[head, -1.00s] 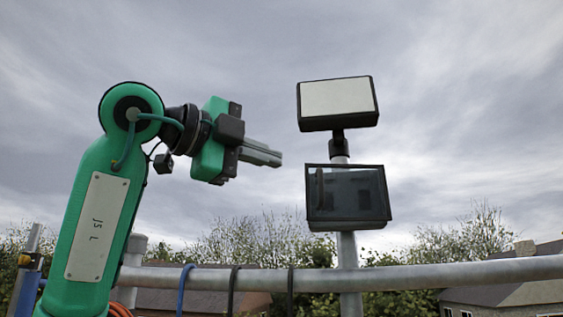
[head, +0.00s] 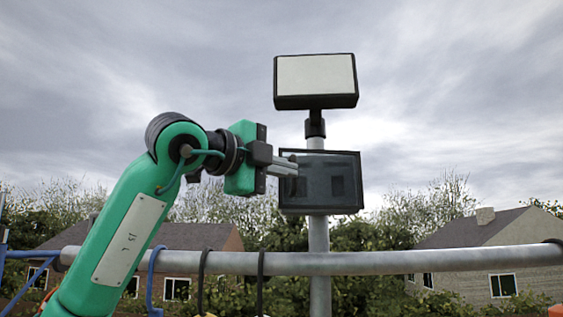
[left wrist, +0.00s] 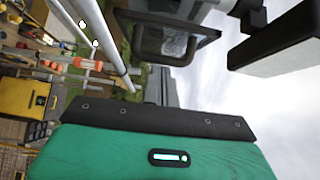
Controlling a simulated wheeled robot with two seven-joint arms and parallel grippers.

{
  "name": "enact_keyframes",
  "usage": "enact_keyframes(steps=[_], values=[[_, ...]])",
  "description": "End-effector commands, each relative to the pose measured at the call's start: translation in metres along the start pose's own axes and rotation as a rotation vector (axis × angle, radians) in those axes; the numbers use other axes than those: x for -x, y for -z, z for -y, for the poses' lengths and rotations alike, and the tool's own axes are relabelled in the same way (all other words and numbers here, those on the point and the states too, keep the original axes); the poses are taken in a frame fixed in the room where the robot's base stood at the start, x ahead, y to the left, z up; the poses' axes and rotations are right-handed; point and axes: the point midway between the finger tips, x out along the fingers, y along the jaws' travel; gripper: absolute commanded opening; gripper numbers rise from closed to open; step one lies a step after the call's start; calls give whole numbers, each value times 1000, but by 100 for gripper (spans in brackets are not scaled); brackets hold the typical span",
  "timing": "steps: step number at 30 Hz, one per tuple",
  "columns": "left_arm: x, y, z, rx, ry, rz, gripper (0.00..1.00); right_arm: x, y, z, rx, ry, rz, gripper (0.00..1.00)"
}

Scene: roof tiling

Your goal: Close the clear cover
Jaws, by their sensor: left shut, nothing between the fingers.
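The clear cover (head: 325,168) is a dark-framed, see-through pane on the box mounted on a grey post. Two dark shapes show behind the pane in the head view. In the left wrist view the cover's dark frame (left wrist: 205,38) shows at the top, with a clear pane inside it. I cannot tell exactly how far the cover stands from its box. My left gripper (head: 296,166) is shut and empty, with its fingertips overlapping the cover's left edge in the head view. I cannot tell whether they touch it. My right gripper is not in view.
A white-faced panel (head: 316,76) sits above the box on the same post. A grey horizontal rail (head: 400,262) crosses below, with blue and black cables looped over it. Open sky lies right of the box. A yellow case (left wrist: 27,95) shows far below.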

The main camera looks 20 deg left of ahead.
Motion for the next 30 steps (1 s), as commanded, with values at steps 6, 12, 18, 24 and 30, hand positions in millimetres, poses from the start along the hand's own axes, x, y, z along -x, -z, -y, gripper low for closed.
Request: enact_keyframes(steps=[6,12,18,24,30], values=[[0,-1,0,1,-1,-4,0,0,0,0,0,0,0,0],[-6,-19,0,4,-6,-91,0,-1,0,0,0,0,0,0],[-13,-41,1,0,-1,-126,0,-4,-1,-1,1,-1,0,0],[-15,-44,2,-3,0,-126,0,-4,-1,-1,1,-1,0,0],[-15,-44,2,-3,-1,-125,0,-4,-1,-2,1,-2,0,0]])
